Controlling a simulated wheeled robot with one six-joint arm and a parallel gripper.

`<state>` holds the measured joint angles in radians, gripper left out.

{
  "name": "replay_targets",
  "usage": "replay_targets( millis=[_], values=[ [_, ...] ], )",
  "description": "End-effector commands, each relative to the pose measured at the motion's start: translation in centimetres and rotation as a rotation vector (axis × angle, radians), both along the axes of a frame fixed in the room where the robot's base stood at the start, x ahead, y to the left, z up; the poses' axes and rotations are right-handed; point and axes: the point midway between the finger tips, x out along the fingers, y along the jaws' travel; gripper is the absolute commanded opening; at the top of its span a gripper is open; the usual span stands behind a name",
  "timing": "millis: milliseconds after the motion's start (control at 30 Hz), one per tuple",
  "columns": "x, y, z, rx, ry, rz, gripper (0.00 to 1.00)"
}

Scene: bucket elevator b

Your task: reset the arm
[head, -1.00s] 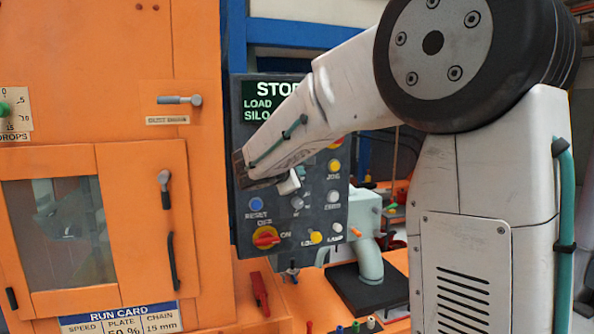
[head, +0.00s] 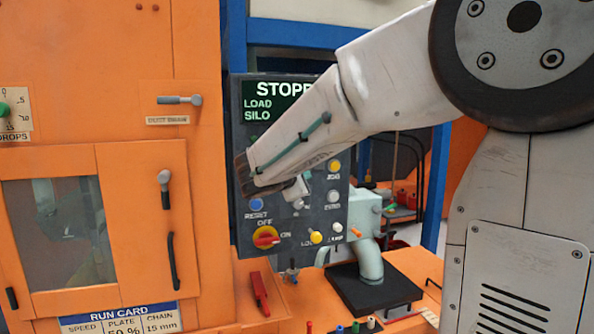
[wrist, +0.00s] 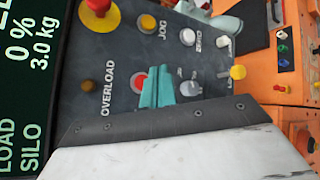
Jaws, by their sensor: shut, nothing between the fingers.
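My gripper shows in the wrist view as two teal fingertips (wrist: 155,88) closed together, with nothing visible between them. They lie in front of the dark control panel (wrist: 120,50), overlapping the picture of a red button (wrist: 138,82); I cannot tell the gap. In the head view my arm reaches left across the panel (head: 243,215), and the forearm hides the panel's middle. The fingers cannot be made out there. The panel's screen (head: 268,103) reads "STOPP", "LOAD" and "SILO". The blue RESET button (head: 256,204) and the red-and-yellow OFF/ON switch (head: 266,238) are uncovered.
An orange cabinet (head: 130,200) with a windowed door and handles stands left of the panel. Below it, a red lever (head: 260,294) rises from the orange bench. A grey-green pipe fitting (head: 369,262) stands on a black plate (head: 375,291) to the right.

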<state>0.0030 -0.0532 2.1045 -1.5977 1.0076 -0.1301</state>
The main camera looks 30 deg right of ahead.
Motion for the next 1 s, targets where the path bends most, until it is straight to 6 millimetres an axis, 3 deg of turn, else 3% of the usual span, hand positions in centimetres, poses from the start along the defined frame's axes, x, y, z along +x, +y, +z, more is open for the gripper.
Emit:
replay_targets(
  millis=[533, 667, 767, 867, 1000],
  values=[
    [-0.1, -0.1, 0.0, 0.005, -0.006, -0.007, 0.0],
    [-1.7, -0.2, -2.3, 0.095, -0.001, -0.08, 0.0],
    [-5.6, 0.1, -5.5, 0.254, -0.001, -0.206, 0.0],
    [-11.3, 1.5, -8.4, 0.463, -0.018, -0.364, 0.0],
    [-19.5, 5.5, -11.9, 0.774, -0.042, -0.581, 0.0]
  ],
)
